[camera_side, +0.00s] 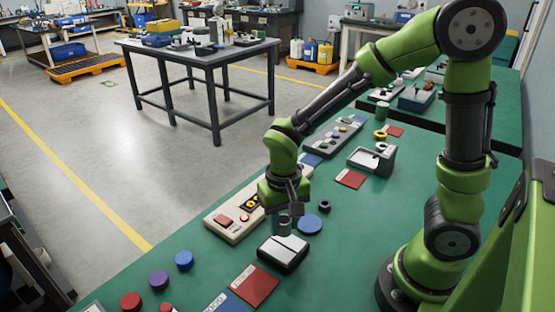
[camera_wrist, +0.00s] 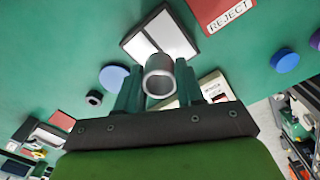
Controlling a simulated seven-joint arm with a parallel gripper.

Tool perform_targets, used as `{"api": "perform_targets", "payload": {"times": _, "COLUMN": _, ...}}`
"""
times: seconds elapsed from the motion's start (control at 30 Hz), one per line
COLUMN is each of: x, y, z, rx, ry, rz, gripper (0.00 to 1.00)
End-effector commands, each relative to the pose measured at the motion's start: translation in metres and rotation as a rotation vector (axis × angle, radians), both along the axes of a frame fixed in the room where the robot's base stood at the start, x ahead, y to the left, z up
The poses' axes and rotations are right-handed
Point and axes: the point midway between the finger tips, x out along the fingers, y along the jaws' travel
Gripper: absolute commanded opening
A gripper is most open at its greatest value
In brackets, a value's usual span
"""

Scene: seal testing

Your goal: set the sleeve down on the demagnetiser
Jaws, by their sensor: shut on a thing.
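My gripper (camera_side: 283,203) is shut on the sleeve (camera_side: 284,223), a short grey metal tube. In the wrist view the sleeve (camera_wrist: 159,78) sits between the two green fingers of my gripper (camera_wrist: 159,88), its open end showing. The demagnetiser appears to be the dark block with a pale, split top plate (camera_side: 284,249); it also shows in the wrist view as the demagnetiser (camera_wrist: 160,40). In the side view the sleeve is held above the bench, just behind the block and apart from its top as far as I can tell. The block's top is bare.
A blue disc (camera_side: 309,224) and a black ring (camera_side: 324,206) lie right of the sleeve. A control box (camera_side: 232,224) with red buttons stands to its left. A red REJECT card (camera_wrist: 222,14) lies near the block. Several coloured caps (camera_side: 159,280) stand at the front left.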

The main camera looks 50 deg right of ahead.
Motion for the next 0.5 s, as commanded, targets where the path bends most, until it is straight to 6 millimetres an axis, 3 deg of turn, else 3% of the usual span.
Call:
{"api": "perform_targets", "payload": {"times": 0.3, "x": 0.000, "y": 0.000, "z": -0.040, "rx": 0.000, "ry": 0.001, "rz": -0.003, "gripper": 0.00}}
{"api": "perform_targets", "payload": {"times": 0.5, "x": 0.000, "y": 0.000, "z": -0.042, "rx": 0.000, "ry": -0.002, "rz": -0.004, "gripper": 0.00}}
